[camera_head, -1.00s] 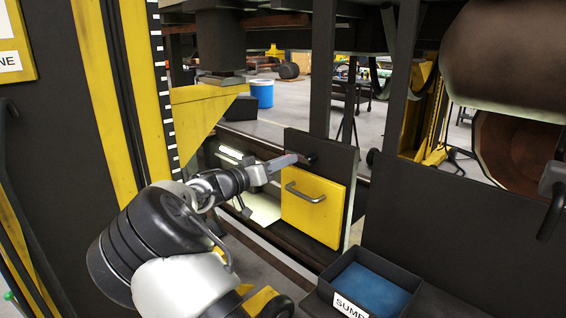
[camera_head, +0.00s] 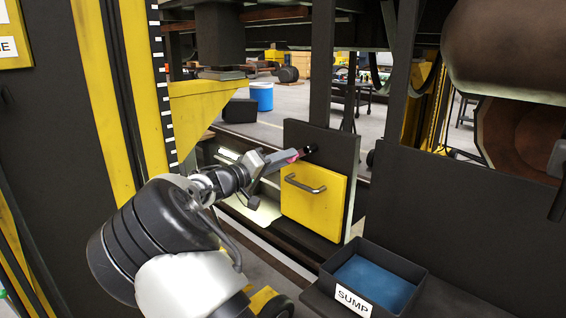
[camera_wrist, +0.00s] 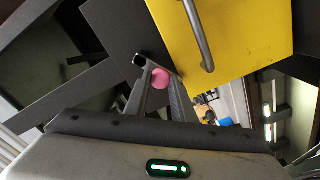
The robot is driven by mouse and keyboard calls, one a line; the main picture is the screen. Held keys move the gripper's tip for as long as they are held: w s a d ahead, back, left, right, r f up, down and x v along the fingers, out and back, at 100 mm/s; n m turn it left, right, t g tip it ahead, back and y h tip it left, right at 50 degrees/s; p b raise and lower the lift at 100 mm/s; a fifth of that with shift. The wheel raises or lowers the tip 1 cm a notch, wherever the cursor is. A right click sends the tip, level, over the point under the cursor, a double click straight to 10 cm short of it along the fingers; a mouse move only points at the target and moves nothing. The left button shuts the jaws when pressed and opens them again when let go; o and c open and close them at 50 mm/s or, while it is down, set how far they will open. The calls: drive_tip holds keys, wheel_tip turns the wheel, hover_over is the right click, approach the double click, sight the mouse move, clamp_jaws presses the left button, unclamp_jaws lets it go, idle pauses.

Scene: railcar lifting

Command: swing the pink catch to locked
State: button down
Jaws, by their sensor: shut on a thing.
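In the wrist view the catch (camera_wrist: 160,76) shows as a rounded pink end between the fingertips, beside a black knob-like end (camera_wrist: 139,60). My gripper (camera_head: 293,155) is shut on the catch, reaching in from the left; its fingers also show in the wrist view (camera_wrist: 160,86). The fingers hide much of the catch, and I cannot tell its exact angle.
A yellow door (camera_head: 312,208) with a grey bar handle (camera_head: 305,184) is just below the catch. A black SUMP box (camera_head: 415,277) with blue contents stands at lower right. A yellow-and-black column (camera_head: 118,100) rises at left. A dark wall (camera_head: 460,215) is at right.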

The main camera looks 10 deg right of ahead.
drive_tip(key=s+n, duration=0.1)
drive_tip(key=n, duration=0.3)
drive_tip(key=d+f+n+p, duration=0.1)
drive_tip(key=n, duration=0.2)
drive_tip(key=s+d+f+n, duration=0.1)
drive_tip(key=n, duration=0.3)
drive_tip(key=shift+s+n, duration=0.3)
drive_tip(key=shift+s, duration=0.05)
drive_tip(key=shift+f, duration=0.1)
drive_tip(key=c, duration=1.5)
unclamp_jaws()
drive_tip(key=v, duration=1.7)
drive_tip(key=shift+s+a+b, duration=0.15)
drive_tip(key=shift+a+b, duration=0.05)
drive_tip(key=shift+b, duration=0.1)
